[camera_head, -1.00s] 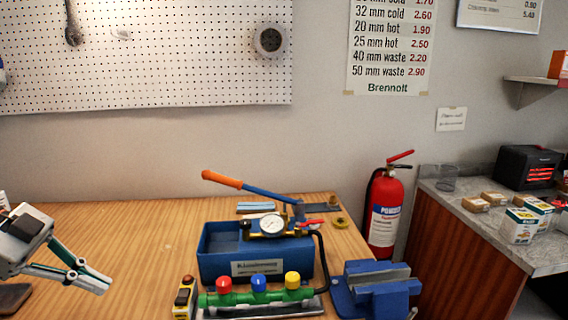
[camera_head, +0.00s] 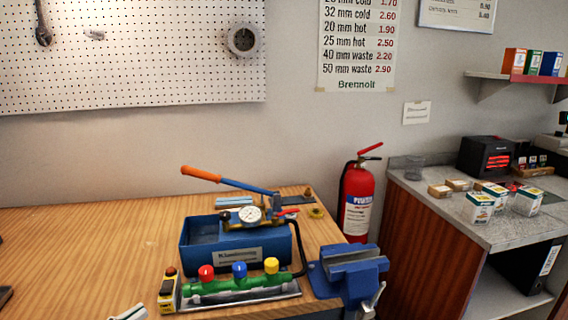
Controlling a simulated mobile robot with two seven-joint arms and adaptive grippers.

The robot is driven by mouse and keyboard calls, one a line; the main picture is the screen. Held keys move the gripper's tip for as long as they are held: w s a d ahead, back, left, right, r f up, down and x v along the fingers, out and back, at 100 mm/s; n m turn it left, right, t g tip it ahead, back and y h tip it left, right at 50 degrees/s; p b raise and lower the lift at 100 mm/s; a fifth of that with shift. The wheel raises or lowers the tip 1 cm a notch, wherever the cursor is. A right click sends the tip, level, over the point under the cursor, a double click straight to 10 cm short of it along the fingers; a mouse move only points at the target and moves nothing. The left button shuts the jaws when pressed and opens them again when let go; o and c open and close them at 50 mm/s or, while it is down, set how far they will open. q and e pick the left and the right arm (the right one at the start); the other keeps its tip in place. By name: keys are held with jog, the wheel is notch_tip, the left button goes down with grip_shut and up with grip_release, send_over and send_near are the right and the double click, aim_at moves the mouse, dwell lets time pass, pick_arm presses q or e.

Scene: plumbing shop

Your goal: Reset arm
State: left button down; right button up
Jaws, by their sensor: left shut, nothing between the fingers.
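Only a small pale tip of my left gripper (camera_head: 132,313) shows at the bottom edge, left of centre, over the wooden workbench (camera_head: 80,250). It is shut with nothing in it. The rest of it is below the picture. It is just left of a small yellow and black device (camera_head: 168,292) and apart from it, as far as I can see. My right gripper is not in view.
On the bench stand a blue pressure test pump (camera_head: 205,250) with an orange-handled lever, a green manifold (camera_head: 225,285) with coloured caps, and a blue vise (camera_head: 352,270) at the corner. A fire extinguisher (camera_head: 357,205) stands beyond. A grey counter (camera_head: 440,205) holds small boxes. The bench's left is mostly clear.

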pick_arm(q)
jog(key=s+d+f+n+y, duration=0.2)
jog(key=f+n+y, duration=0.1)
jog(key=f, duration=0.5)
jog(key=s+d+f+n+y, duration=0.1)
jog(key=s+f+n+y, duration=0.2)
jog(key=f, duration=0.5)
jog(key=s+d+f+n+y, duration=0.2)
jog(key=f+y, duration=0.2)
jog(key=f, duration=0.5)
jog(key=s+d+f+g, duration=0.4)
jog(key=s+d+f, duration=0.2)
jog(key=f, duration=0.1)
jog(key=shift+s+d+y, duration=0.2)
jog(key=shift+s+y, duration=0.1)
